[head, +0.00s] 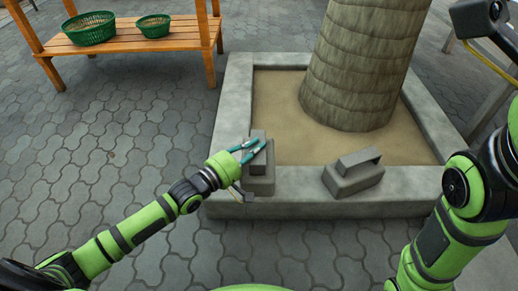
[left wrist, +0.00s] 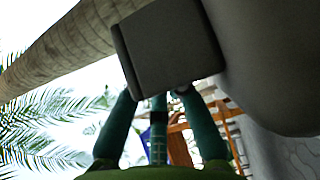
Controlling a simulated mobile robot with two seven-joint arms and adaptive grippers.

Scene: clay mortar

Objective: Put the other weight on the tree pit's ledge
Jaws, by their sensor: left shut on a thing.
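A grey weight with a raised block handle (head: 259,184) is at the front left corner of the tree pit's pale stone ledge (head: 400,182). It seems to rest on the ledge, though a small gap beneath it cannot be ruled out. My left gripper (head: 254,150) is shut on its handle, with teal fingers on either side. In the left wrist view the grey handle (left wrist: 175,50) sits between the fingertips (left wrist: 155,95). A second similar grey weight (head: 352,177) stands on the front ledge to the right, apart from the first.
A thick tree trunk (head: 360,65) rises from the sandy pit (head: 285,115). A wooden bench (head: 130,42) with two green baskets (head: 89,28) stands at the back left. Grey paving (head: 110,150) is clear at left. My right arm is at the right.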

